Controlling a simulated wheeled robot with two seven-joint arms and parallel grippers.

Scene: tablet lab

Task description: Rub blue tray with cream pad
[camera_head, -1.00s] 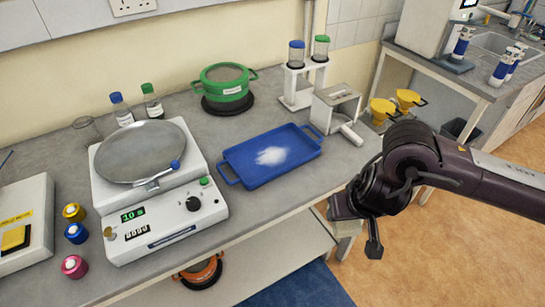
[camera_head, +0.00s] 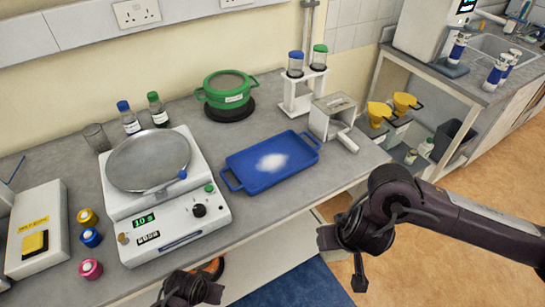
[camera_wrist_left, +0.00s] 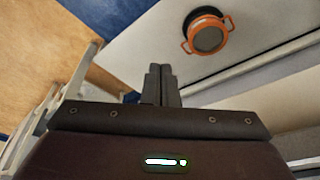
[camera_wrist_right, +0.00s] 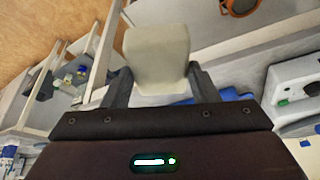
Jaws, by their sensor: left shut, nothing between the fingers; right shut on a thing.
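The blue tray (camera_head: 237,160) lies on the grey bench in the head view, with a patch of white powder (camera_head: 271,162) on its floor. My right gripper (camera_wrist_right: 157,72) is shut on the cream pad (camera_wrist_right: 155,48) in the right wrist view. My left gripper (camera_wrist_left: 162,72) is shut and empty. It shows at the bottom of the head view (camera_head: 190,290), below the bench front.
A balance (camera_head: 180,218) with a round pan stands left of the tray. A green pot (camera_head: 227,92) is behind it. A white box (camera_head: 333,115) and tube stand (camera_head: 300,100) are close to its back right. An orange pot (camera_wrist_left: 208,36) sits on the lower shelf.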

